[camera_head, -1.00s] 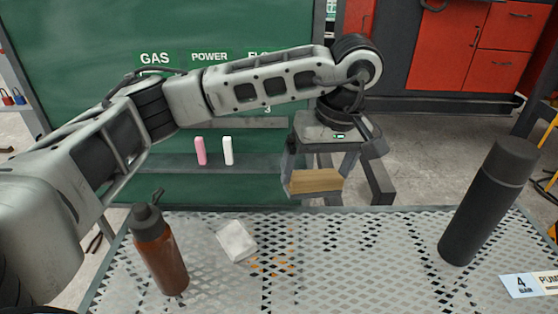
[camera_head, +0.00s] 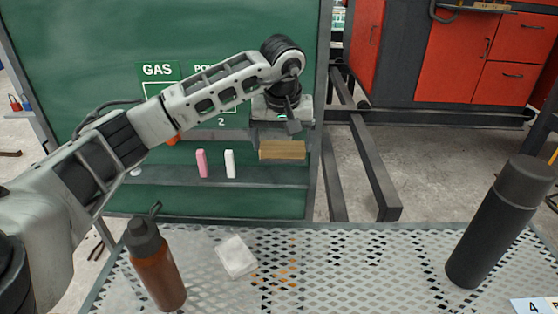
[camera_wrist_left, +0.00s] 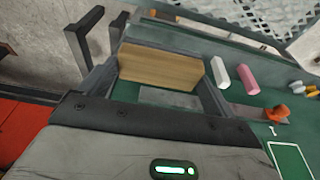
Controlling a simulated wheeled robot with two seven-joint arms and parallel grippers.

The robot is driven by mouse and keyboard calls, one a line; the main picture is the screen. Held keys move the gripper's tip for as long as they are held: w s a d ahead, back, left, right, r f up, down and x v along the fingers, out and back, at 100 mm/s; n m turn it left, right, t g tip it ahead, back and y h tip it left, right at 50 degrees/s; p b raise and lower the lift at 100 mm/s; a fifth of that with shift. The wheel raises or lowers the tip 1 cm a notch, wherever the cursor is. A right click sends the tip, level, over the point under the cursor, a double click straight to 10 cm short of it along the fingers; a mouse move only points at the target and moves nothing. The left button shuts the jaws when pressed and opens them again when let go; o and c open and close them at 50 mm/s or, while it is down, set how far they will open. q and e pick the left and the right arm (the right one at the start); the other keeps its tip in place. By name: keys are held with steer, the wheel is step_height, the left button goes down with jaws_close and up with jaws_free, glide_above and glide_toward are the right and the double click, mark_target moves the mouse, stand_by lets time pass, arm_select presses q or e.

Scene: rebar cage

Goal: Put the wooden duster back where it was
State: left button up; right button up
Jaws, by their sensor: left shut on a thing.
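My left gripper (camera_head: 283,140) is shut on the wooden duster (camera_head: 282,151), a light brown block. It holds the duster level in front of the green board (camera_head: 75,60), near the board's right edge. The duster is above the right part of the board's ledge (camera_head: 265,177), with a visible gap below it. In the left wrist view the duster (camera_wrist_left: 160,68) sits between the two grey fingers. My right gripper is not in view.
A pink stick (camera_head: 202,163) and a white stick (camera_head: 230,163) stand on the ledge, left of the duster. On the mesh table (camera_head: 350,270) are an orange-brown bottle (camera_head: 158,270), a white block (camera_head: 236,257) and a black flask (camera_head: 495,225). Red cabinets (camera_head: 450,60) stand behind.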

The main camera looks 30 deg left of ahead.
mark_target(278, 141)
arm_select(q)
steer(key=w+a+f, duration=0.1)
steer(key=f, duration=0.2)
steer(key=w+a+f, duration=0.1)
steer(key=f, duration=0.1)
steer(key=shift+w+a, duration=0.3)
steer(key=shift+w, duration=0.05)
steer(key=x, duration=0.3)
steer(key=shift+s+f, duration=0.25)
steer(key=shift+f, duration=0.05)
steer(key=o, duration=0.6)
steer(key=shift+d, duration=0.1)
steer(key=v, duration=1.2)
steer(key=shift+w+r+p, duration=0.1)
steer(key=shift+p, duration=0.2)
